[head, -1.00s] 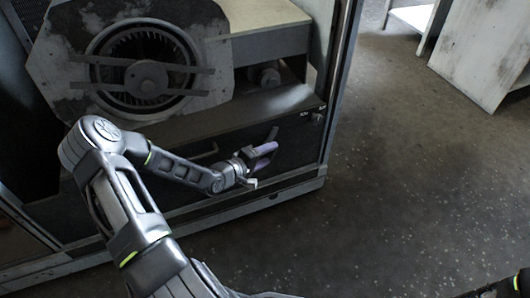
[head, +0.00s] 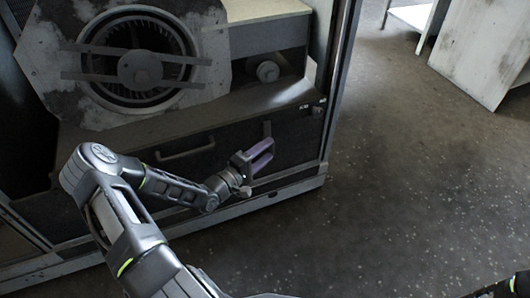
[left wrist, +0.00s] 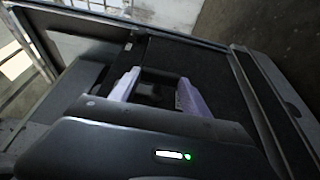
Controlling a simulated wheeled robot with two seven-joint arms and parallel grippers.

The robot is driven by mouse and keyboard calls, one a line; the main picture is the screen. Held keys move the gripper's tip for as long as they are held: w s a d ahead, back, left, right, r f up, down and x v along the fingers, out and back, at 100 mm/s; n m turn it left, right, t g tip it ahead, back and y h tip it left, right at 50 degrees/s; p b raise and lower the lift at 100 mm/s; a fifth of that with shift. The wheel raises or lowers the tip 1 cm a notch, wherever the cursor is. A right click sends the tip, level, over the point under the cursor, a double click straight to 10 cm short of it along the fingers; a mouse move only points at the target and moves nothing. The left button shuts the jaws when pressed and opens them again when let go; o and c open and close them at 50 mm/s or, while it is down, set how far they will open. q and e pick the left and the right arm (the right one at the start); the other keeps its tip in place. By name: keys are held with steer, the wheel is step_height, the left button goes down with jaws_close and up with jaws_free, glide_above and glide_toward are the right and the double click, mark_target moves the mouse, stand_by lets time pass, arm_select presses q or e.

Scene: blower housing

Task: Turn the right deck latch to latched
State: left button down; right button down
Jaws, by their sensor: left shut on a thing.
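My left gripper (head: 262,158) is at the right part of the housing's dark lower front panel. Its purple fingers also show in the left wrist view (left wrist: 157,90), one on each side of a dark part. The gripper is shut on this part, which appears to be the right deck latch. The fingers hide most of it, so its shape and turn position cannot be told. My right gripper is not in view.
A bar handle (head: 186,148) is on the panel, left of the gripper. A small knob (head: 317,111) with pale labels sits at the panel's upper right. The round blower (head: 140,68) is above. Open floor (head: 420,190) lies to the right, with a pale cabinet (head: 487,50) behind.

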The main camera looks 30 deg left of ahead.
arm_select(q)
steer(key=shift+d, duration=0.15)
steer(key=c, duration=0.5)
jaws_free()
steer(key=p+v, duration=0.2)
steer(key=v, duration=0.5)
steer(key=shift+s, duration=0.35)
